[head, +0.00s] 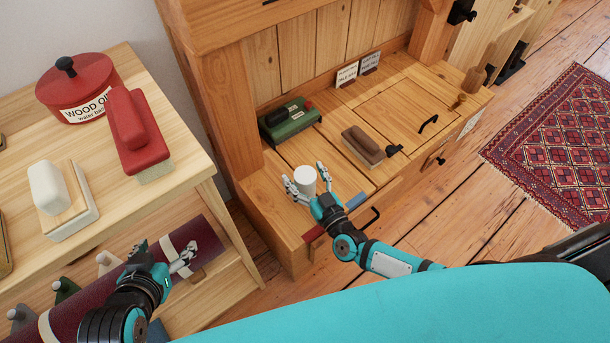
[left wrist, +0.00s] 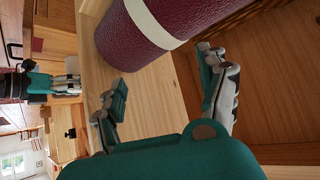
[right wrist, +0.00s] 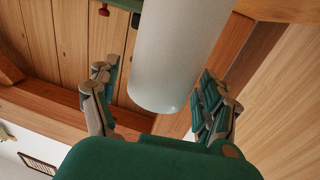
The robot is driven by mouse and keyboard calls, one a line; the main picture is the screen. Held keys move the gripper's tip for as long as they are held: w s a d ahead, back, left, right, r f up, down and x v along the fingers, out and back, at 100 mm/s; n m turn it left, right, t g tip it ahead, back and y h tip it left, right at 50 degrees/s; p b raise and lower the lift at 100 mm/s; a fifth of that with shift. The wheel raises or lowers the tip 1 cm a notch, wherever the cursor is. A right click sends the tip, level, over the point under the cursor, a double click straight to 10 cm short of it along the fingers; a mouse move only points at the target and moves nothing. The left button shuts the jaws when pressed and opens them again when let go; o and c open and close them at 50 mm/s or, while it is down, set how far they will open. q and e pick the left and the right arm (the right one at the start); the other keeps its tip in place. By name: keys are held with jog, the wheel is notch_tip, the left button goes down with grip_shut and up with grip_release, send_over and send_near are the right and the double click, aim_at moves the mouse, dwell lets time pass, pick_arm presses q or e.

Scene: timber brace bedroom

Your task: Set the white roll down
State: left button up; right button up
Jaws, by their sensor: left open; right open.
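The white roll (head: 306,179) stands on the wooden bench top, near its front left edge. My right gripper (head: 305,187) is open with its fingers on either side of the roll. In the right wrist view, the white roll (right wrist: 175,60) lies between the spread fingers (right wrist: 160,100), with visible gaps on both sides. My left gripper (head: 165,252) is open and empty at the lower left. In the left wrist view, its fingers (left wrist: 170,90) are spread near a dark red roll (left wrist: 130,35).
A green block-like thing (head: 290,122) and a brown brush (head: 363,146) sit behind the white roll. A black handle (head: 428,123) stands up from the bench.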

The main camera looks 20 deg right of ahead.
pick_arm(q)
jog(key=shift+s, duration=0.1)
pick_arm(e)
jog(key=shift+r, duration=0.1)
jog(key=s+d+p, duration=0.2)
jog(key=s, duration=0.9)
jog(key=s+a+r+n+g+y, duration=0.2)
jog(key=a+g, duration=0.2)
jog(key=a, duration=0.2)
jog(key=s+a+r+n+g+y, duration=0.1)
jog(key=a+r+n+g+y, duration=0.1)
jog(key=a+g, duration=0.25)
pick_arm(q)
jog(key=s+a+f+g+y, duration=0.1)
jog(key=s+a+f+g, duration=0.2)
jog(key=s, duration=0.6)
jog(key=g, duration=0.2)
jog(key=shift+s+f+g, duration=0.3)
jog(key=shift+s+g, duration=0.05)
jog(key=shift+g, duration=0.05)
pick_arm(e)
jog(key=s+d+r+m+g+h, duration=0.3)
jog(key=s+d+h, duration=0.4)
jog(key=s+d, duration=0.3)
jog(key=d+m+g, duration=0.1)
jog(key=d+g, duration=0.1)
jog(key=d, duration=0.2)
jog(key=shift+s+r, duration=0.15)
jog(key=shift+s, duration=0.15)
